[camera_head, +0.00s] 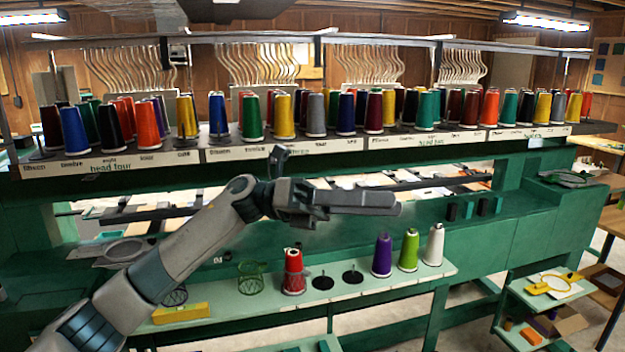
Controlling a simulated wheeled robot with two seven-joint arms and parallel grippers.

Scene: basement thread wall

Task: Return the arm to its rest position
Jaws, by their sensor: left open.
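My left arm (190,243) comes in from the lower left and reaches across the middle of the view. My left gripper (385,203) points right, in front of the green machine body and above the pale lower shelf. It is open, and no object shows in it. My right gripper is not in view.
The pale green shelf (395,287) holds a red cone (293,271), purple cone (382,256), lime cone (409,249) and white cone (433,245). A yellow block (180,313) lies by my forearm. A long rack (345,143) of thread cones runs behind.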

